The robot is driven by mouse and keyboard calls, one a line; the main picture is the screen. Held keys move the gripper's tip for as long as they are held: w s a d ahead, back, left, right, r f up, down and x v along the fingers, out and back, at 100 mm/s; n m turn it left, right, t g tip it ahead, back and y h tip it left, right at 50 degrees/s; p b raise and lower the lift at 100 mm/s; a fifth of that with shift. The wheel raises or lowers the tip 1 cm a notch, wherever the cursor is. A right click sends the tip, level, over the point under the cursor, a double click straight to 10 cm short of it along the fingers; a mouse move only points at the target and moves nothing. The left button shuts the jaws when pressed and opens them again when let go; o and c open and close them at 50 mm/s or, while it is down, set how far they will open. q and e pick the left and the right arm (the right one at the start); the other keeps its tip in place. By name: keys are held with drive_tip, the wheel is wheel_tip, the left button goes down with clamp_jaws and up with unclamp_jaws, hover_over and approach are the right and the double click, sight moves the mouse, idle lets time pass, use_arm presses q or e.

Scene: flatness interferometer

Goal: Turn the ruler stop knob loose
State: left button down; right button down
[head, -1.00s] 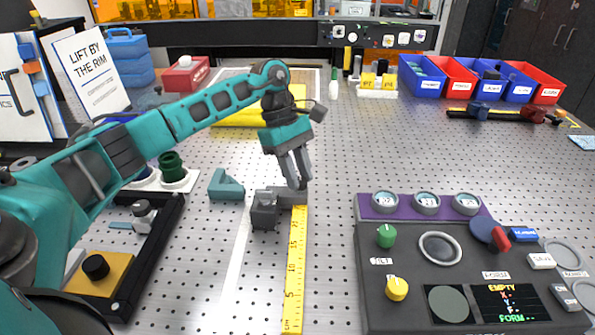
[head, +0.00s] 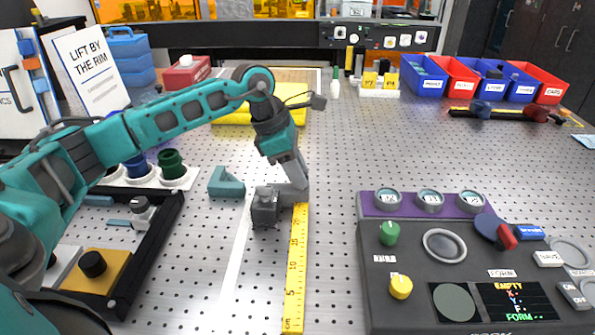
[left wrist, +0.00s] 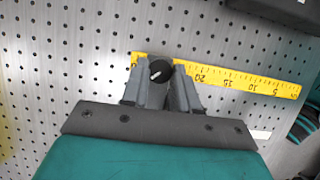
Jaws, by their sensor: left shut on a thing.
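The yellow ruler (head: 296,270) lies on the perforated table, its far end at a grey stop block (head: 265,208). In the left wrist view the ruler (left wrist: 235,80) runs to the right from a round black knob with a white pointer mark (left wrist: 159,71). My left gripper (head: 297,190) points down at the stop by the ruler's far end. In the wrist view its fingers (left wrist: 160,88) are on both sides of the knob, shut on it. In the head view the knob is hidden by the fingers. My right gripper is not in view.
A dark control console (head: 450,270) with knobs and a screen stands to the right. A teal block (head: 226,182) sits left of the stop, and a black-framed tray (head: 150,250) lies farther left. The table behind and right of the gripper is mostly clear.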

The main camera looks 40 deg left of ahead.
use_arm(q)
drive_tip(key=n, duration=0.2)
drive_tip(key=n+t+y+b, duration=0.1)
drive_tip(key=n, duration=0.1)
drive_tip(key=shift+s+d+f+n, duration=0.1)
drive_tip(key=shift+s+d+n, duration=0.05)
drive_tip(key=shift+n, duration=0.15)
drive_tip(key=shift+d+n+t+y+b, duration=0.1)
drive_tip(key=shift+n+t+y+b, duration=0.6)
drive_tip(key=shift+n, duration=1.1)
drive_tip(key=c, duration=0.8)
unclamp_jaws()
drive_tip(key=shift+g, duration=0.3)
drive_tip(key=shift+c, duration=0.2)
drive_tip(key=v, duration=1.3)
drive_tip(key=shift+d, duration=0.25)
drive_tip(key=shift+s, duration=0.15)
